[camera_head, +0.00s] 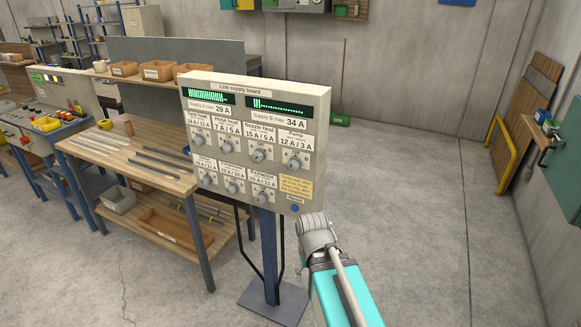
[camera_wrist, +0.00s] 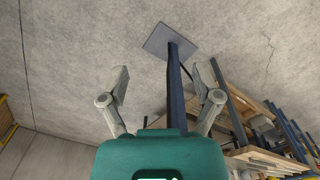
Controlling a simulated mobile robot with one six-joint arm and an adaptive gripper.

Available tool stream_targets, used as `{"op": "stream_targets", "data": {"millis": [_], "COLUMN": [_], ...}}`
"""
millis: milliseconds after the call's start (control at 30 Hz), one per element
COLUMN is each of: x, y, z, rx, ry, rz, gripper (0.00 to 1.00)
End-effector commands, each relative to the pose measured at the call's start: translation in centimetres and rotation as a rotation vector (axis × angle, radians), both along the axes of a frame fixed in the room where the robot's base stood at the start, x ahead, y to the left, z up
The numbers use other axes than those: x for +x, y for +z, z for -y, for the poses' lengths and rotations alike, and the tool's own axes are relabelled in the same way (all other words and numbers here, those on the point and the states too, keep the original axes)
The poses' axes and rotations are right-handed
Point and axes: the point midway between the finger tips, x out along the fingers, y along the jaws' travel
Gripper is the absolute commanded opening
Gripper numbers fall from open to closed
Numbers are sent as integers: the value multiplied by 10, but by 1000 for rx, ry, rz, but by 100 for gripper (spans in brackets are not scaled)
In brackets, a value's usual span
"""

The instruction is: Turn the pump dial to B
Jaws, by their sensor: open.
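The grey line supply board (camera_head: 255,88) stands on a blue post in the head view. The pump dial (camera_head: 294,162) is a round grey knob at the right end of its upper row, under a label reading Pump, 12 A / 3 A. Its pointer is too small to read. My gripper (camera_wrist: 158,75) is open and empty in the wrist view, its two fingers spread above the floor and the post (camera_wrist: 176,95). The board's dials do not show in that view. In the head view my arm is at the lower right of the board; the fingers cannot be made out there.
Other dials share the board, including the nozzle heat dial (camera_head: 259,155) beside the pump dial. A yellow note (camera_head: 296,187) and a blue button (camera_head: 295,208) sit below. A wooden workbench (camera_head: 128,165) stands left. The floor to the right is clear.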

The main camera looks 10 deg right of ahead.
Motion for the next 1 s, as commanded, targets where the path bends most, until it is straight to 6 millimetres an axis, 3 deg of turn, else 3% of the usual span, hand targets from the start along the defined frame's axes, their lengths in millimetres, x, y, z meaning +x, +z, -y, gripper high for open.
{"op": "stream_targets", "data": {"millis": [267,467,767,1000], "x": [22,53,106,145], "y": [3,18,65,115], "z": [16,25,19,-11], "rx": [-175,-424,-856,-1221], "ry": [127,327,680,961], "rz": [55,119,181,183], "gripper": [88,88,88,88]}}
